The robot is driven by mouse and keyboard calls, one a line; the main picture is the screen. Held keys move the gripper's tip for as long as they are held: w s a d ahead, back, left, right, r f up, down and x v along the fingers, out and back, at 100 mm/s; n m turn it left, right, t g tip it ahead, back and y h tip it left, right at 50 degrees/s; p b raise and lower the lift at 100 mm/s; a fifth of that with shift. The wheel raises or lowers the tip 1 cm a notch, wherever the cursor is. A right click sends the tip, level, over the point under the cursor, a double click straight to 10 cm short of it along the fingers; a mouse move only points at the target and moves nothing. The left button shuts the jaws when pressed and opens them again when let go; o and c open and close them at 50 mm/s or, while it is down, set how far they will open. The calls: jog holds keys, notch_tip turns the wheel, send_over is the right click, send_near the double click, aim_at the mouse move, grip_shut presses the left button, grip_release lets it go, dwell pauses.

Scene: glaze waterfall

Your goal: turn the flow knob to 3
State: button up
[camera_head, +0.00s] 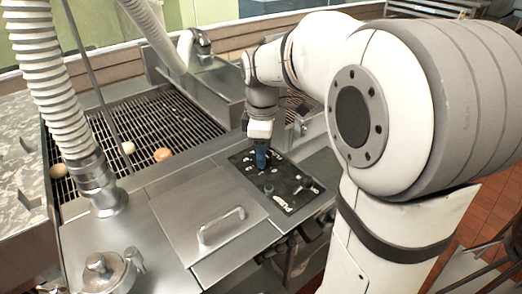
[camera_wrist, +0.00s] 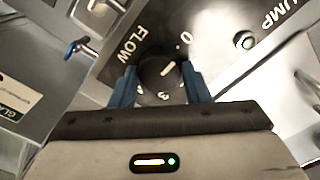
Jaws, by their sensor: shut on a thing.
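The flow knob (camera_wrist: 158,72) is a round dark knob beside the white word FLOW in the wrist view. A pale pointer line on it slants to the upper right, toward the side where the 0 mark is printed. Another figure shows below the knob, partly hidden and hard to read. My gripper (camera_wrist: 161,84) has its blue fingers on the left and right sides of the knob, shut on it. In the head view my gripper (camera_head: 262,158) reaches down to the black control panel (camera_head: 288,172) and hides the knob.
A blue-tipped lever (camera_wrist: 77,48) is at the upper left. In the head view, a steel lid with a handle (camera_head: 221,226) is left of the panel, and a slatted conveyor (camera_head: 140,122) carries round pieces.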

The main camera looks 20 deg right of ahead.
jog(key=shift+s+f, duration=0.1)
jog(key=shift+m, duration=0.3)
jog(key=m, duration=0.5)
jog(key=shift+f+m+b, duration=0.15)
jog(key=shift+m+b, duration=0.15)
jog(key=m, duration=0.3)
jog(key=shift+s+m, duration=0.1)
jog(key=shift+m, duration=0.3)
jog(key=m, duration=0.3)
jog(key=shift+m, duration=0.3)
jog(key=m, duration=0.6)
jog(key=shift+b, duration=0.3)
jog(key=m, duration=0.7)
